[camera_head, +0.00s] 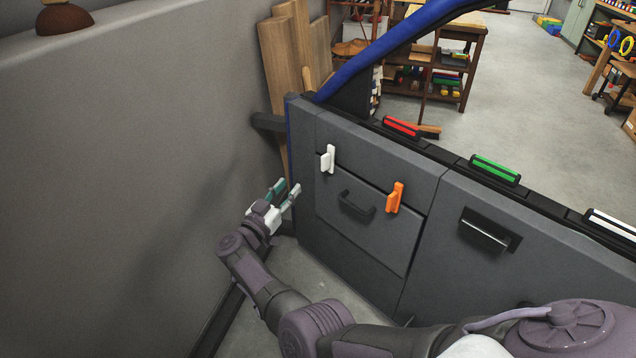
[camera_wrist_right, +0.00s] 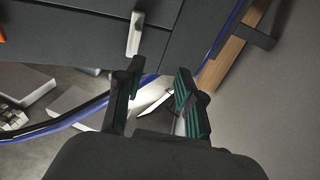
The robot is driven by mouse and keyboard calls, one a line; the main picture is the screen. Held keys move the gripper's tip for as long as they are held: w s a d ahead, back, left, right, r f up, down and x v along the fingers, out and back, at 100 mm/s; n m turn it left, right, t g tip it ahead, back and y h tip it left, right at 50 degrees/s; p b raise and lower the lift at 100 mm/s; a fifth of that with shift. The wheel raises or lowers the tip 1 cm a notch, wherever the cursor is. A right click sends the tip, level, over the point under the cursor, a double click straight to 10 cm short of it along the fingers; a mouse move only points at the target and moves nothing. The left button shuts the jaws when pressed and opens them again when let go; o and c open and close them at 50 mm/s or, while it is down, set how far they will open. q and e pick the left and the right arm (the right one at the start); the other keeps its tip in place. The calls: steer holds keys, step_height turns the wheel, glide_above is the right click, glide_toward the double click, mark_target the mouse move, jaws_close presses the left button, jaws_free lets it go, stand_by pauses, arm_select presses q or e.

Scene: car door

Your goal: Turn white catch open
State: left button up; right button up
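The white catch (camera_head: 328,159) is on the upper left of the grey door panel and stands roughly upright. It also shows in the right wrist view (camera_wrist_right: 135,34), just beyond the left finger. My right gripper (camera_head: 287,189) is to the left of the catch and lower in the head view, apart from it. In the wrist view its two fingers (camera_wrist_right: 160,68) are spread with nothing held between them. My left gripper is not in view.
An orange catch (camera_head: 395,198) and a dark handle (camera_head: 356,203) are on the same panel. A grey wall (camera_head: 120,170) runs close along the left. Wooden boards (camera_head: 287,50) lean behind the door's blue edge. Red (camera_head: 401,127) and green (camera_head: 495,169) pieces line the door top.

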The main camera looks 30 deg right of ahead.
mark_target(322, 163)
arm_select(q)
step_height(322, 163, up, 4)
steer(key=b, duration=0.2)
arm_select(e)
steer(key=d+r+m+g, duration=0.1)
steer(key=d+g, duration=0.1)
steer(key=d+m+g+b, duration=0.1)
steer(key=d, duration=0.2)
steer(key=w+d+r+m+g, duration=0.1)
steer(key=d+g, duration=0.1)
steer(key=d, duration=0.1)
steer(key=shift+w+r+m+g+h+b, duration=0.1)
steer(key=shift+r+m+g+h+b, duration=0.2)
steer(key=b+x, duration=0.2)
steer(key=x, duration=0.3)
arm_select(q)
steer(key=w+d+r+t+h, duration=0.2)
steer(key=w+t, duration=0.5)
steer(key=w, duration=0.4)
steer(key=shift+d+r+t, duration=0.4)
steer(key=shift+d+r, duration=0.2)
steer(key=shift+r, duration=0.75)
arm_select(e)
steer(key=shift+d+r, duration=0.1)
steer(key=shift+d, duration=0.1)
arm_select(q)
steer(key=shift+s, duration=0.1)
